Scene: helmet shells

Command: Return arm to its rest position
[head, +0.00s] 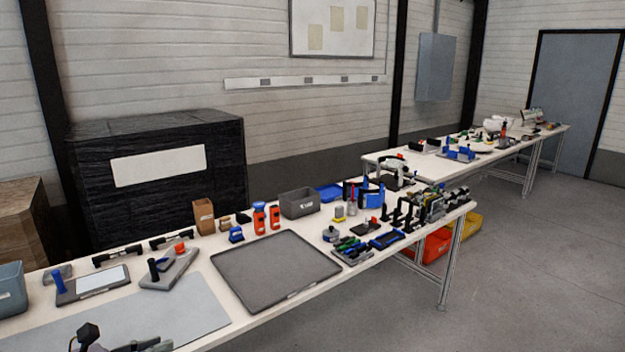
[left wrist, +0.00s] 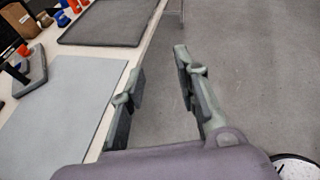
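My left gripper (left wrist: 160,64) shows in the left wrist view with its two fingers spread apart. Nothing is between the fingers, only grey floor beyond the table's front edge. In the head view a small part of the same gripper (head: 145,346) shows at the bottom left, over the near part of the long table (head: 300,318). Most of it is cut off by the frame. My right gripper is in neither view.
A grey mat (head: 150,318) and an empty dark tray (head: 276,270) lie on the table. The tray (left wrist: 105,22) also shows in the left wrist view. Clamps, orange bottles (head: 259,218) and a grey bin (head: 299,203) stand behind. Open floor (head: 520,270) lies right.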

